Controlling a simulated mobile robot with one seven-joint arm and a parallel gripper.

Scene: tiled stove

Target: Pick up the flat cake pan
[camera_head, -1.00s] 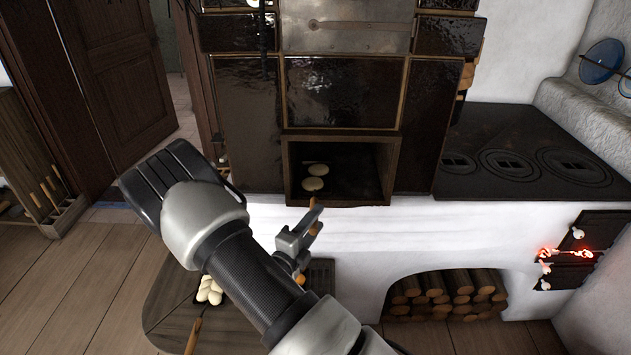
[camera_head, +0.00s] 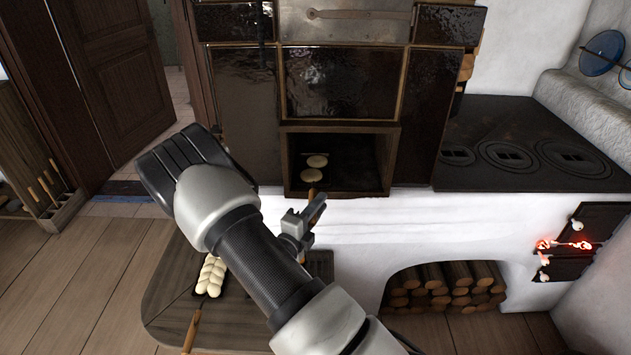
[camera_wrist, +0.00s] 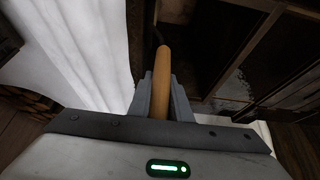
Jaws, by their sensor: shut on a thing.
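My gripper (camera_head: 308,210) is in front of the low oven opening, shut on an orange-brown wooden handle (camera_head: 312,191). In the wrist view the handle (camera_wrist: 161,75) stands up between the two grey fingers of my gripper (camera_wrist: 161,98). In the head view the handle points into the dark oven opening.
The oven's frame (camera_head: 389,165) stands close around the handle's far end. A white ledge (camera_head: 400,215) runs below it. The stove top (camera_head: 525,130) is at right.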

